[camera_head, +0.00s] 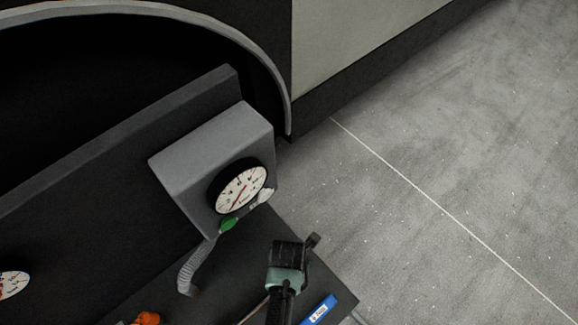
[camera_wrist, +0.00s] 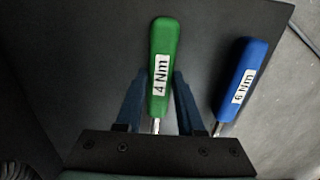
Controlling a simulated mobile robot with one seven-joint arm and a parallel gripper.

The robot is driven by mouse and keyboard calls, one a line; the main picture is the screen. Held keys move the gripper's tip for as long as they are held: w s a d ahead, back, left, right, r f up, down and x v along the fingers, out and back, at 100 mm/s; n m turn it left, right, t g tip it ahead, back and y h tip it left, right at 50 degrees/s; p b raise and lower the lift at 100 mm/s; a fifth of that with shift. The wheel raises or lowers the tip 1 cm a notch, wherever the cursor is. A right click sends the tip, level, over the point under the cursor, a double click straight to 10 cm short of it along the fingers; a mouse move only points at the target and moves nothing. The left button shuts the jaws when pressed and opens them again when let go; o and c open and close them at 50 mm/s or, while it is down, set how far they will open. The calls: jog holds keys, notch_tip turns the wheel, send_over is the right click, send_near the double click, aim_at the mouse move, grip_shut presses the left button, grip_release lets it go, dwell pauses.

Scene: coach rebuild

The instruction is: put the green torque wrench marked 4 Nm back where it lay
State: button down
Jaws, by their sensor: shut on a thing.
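The green torque wrench (camera_wrist: 161,60) marked 4 Nm shows in the wrist view, its handle pointing up the picture and its metal shaft running down towards my wrist. My gripper (camera_wrist: 160,90) is shut on it, with a blue finger on each side of the handle.
A blue wrench (camera_wrist: 240,75) marked 6 Nm lies close on the right; it also shows in the head view (camera_head: 318,311). An orange thing (camera_head: 147,318) is at the bottom edge.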

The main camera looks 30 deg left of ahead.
jog(key=shift+f, duration=0.45)
dwell(0.7)
jog(key=shift+c, duration=2.2)
grip_release()
notch_tip(320, 180, up, 13)
jog(key=p, duration=0.3)
jog(key=shift+s+p, duration=0.15)
jog(key=shift+p, duration=0.15)
